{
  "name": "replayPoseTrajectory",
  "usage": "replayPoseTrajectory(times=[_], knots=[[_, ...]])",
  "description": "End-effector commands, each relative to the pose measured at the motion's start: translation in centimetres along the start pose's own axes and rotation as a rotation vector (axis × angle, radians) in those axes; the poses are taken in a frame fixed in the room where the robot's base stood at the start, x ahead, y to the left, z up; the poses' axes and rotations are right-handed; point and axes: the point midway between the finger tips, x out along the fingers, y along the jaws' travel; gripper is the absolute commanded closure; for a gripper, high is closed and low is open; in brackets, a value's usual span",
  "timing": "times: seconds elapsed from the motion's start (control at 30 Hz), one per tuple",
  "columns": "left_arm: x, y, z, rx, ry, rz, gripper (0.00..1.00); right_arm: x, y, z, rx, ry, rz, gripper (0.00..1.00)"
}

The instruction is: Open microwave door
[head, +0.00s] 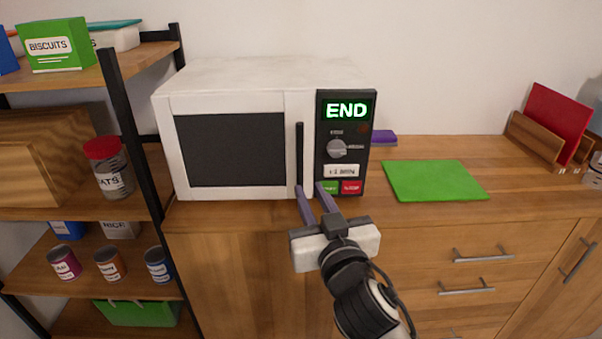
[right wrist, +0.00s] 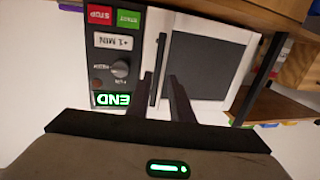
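A white microwave (head: 235,75) stands on the wooden counter, its door (head: 230,150) closed, with a dark window and a vertical black handle (head: 299,155) at the door's right edge. The control panel (head: 343,110) right of it reads END in green. My right gripper (head: 310,188) is at the lower end of the handle, in front of the door, its two purplish fingers apart. In the right wrist view, which is upside down, the fingers (right wrist: 164,80) are spread near the handle (right wrist: 158,68); I cannot tell whether they touch it. My left gripper is out of view.
A green cutting board (head: 433,180) lies on the counter to the right. A wooden rack with a red board (head: 557,120) stands further right. An open shelf (head: 140,65) with jars, cans and boxes is close on the left. Drawers and cabinet doors are below the counter.

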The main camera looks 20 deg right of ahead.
Motion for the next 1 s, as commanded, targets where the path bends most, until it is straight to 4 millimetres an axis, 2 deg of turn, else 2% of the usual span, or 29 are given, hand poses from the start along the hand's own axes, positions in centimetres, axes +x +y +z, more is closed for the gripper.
replayPoseTrajectory(times=[0.03, 0.13, 0.6, 0.8, 1.0], knots=[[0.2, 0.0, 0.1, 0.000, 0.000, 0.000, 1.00, 0.3, 0.1, -0.9, 0.005, 0.024, 0.009, 0.80], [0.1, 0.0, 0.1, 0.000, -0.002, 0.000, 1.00, 1.1, 0.2, -1.6, 0.010, 0.037, 0.015, 0.80], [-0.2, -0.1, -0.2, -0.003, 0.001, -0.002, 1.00, 8.9, 0.3, -1.8, 0.008, 0.033, 0.014, 0.80], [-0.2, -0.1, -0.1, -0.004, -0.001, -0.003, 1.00, 10.3, 0.3, -1.7, 0.010, 0.032, 0.014, 0.80], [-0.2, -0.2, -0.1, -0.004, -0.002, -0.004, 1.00, 10.4, 0.3, -1.7, 0.010, 0.032, 0.013, 0.80]])
